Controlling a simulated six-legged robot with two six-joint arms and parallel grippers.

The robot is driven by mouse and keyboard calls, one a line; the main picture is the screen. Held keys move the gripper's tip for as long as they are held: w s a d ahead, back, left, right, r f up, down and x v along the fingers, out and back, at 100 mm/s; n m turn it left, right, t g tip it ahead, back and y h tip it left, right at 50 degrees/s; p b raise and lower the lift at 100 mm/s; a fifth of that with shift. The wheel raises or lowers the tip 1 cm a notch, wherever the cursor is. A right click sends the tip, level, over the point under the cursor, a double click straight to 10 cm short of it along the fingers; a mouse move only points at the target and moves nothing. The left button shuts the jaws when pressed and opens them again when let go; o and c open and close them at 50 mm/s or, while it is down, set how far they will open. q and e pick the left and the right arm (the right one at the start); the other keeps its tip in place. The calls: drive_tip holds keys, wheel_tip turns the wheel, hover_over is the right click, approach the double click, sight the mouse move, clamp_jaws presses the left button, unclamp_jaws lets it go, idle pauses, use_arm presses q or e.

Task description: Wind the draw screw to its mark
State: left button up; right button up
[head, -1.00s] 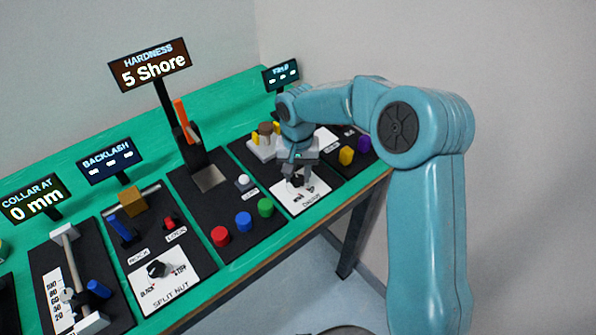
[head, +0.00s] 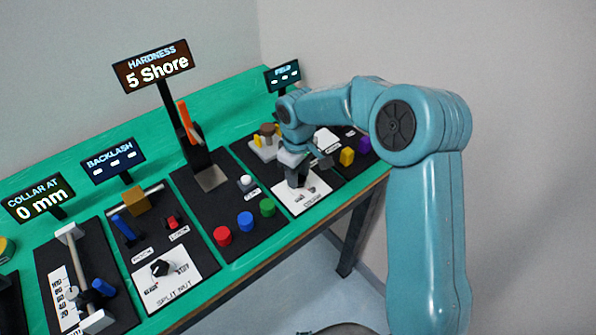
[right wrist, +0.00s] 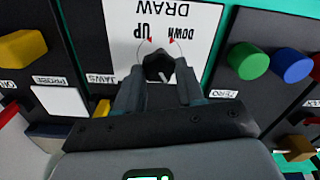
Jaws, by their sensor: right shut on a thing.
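The draw knob (right wrist: 158,66) is black. It stands on a white plate (head: 310,193) lettered DRAW, with UP and DOWN marks and small red arrows in the right wrist view. My right gripper (head: 297,183) comes down on this knob from above and is shut on it, one finger on each side. In the head view the gripper mostly hides the knob. At the left, a screw panel (head: 48,262) has a rod between white end blocks, a grey collar (head: 72,292) low beside a numbered scale, and a blue handle (head: 103,288). The collar display (head: 38,199) reads 0 mm. My left gripper is out of view.
Red (head: 222,236), blue (head: 245,221) and green (head: 267,207) buttons stand left of the gripper. The hardness display (head: 153,67) reads 5 Shore.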

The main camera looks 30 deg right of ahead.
drive_tip(key=n+p, duration=0.1)
drive_tip(key=n, duration=0.5)
drive_tip(key=shift+s, duration=0.1)
drive_tip(key=n+p, duration=0.1)
drive_tip(key=n, duration=0.5)
drive_tip(key=shift+a, duration=0.1)
drive_tip(key=n+p, duration=0.2)
drive_tip(key=n, duration=0.4)
drive_tip(key=shift+s, duration=0.15)
drive_tip(key=n+p, duration=0.2)
drive_tip(key=n, duration=0.3)
drive_tip(key=shift+n, duration=0.3)
drive_tip(key=o, duration=1)
drive_tip(key=shift+o, duration=0.2)
wheel_tip(320, 180, up, 16)
drive_tip(key=shift+r+b, duration=0.2)
drive_tip(key=shift+b, duration=0.15)
